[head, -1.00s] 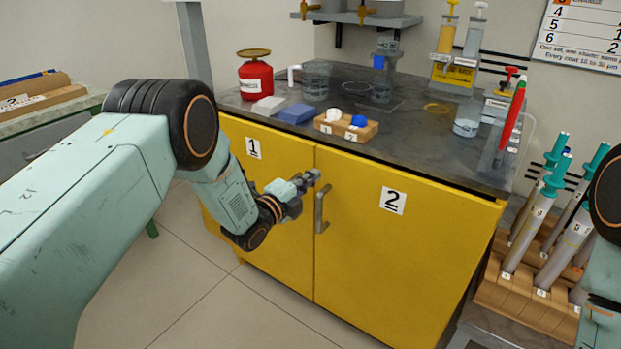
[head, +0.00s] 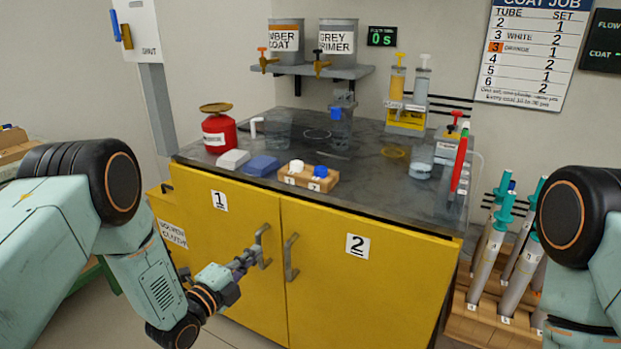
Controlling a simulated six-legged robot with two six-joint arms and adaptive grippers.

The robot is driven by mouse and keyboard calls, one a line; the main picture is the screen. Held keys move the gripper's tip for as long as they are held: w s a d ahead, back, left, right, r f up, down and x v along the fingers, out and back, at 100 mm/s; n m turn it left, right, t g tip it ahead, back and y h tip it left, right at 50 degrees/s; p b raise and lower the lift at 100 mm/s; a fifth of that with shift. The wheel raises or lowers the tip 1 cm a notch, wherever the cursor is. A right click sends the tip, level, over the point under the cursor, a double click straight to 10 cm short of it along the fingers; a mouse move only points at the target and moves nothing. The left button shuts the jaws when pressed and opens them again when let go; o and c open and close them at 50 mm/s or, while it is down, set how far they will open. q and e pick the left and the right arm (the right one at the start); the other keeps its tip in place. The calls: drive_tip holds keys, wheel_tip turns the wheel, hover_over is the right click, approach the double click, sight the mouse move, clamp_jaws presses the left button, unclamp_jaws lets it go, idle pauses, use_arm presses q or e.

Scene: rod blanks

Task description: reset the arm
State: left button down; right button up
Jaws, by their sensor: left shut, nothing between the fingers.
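My left arm comes in from the left in the head view. Its gripper (head: 246,262) is shut and empty, in front of yellow cabinet door 1 (head: 222,245), close to that door's grey handle (head: 262,246). I cannot tell whether the fingers touch the handle. Door 2 (head: 362,285), with its own handle (head: 291,258), is to the right. Both doors look shut. Part of my right arm (head: 580,225) shows at the right edge; its gripper is out of view.
The dark cabinet top (head: 375,165) bears a red can (head: 219,133), a wooden block with white and blue caps (head: 308,178), beakers and syringes. Racked tubes (head: 490,262) stand at right. A shelf (head: 310,70) holds two tanks. Floor at lower left is partly open.

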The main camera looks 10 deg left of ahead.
use_arm(q)
drive_tip(key=s+a+f+n+g+y, duration=0.2)
drive_tip(key=s+f+n+g+y, duration=0.45)
drive_tip(key=s+f+n, duration=0.85)
drive_tip(key=s+n+g+p, duration=0.2)
drive_tip(key=s+n+g, duration=0.5)
drive_tip(key=s, duration=2)
drive_tip(key=g, duration=0.3)
drive_tip(key=shift+s+r, duration=0.25)
drive_tip(key=shift+s, duration=0.15)
drive_tip(key=shift+a, duration=0.1)
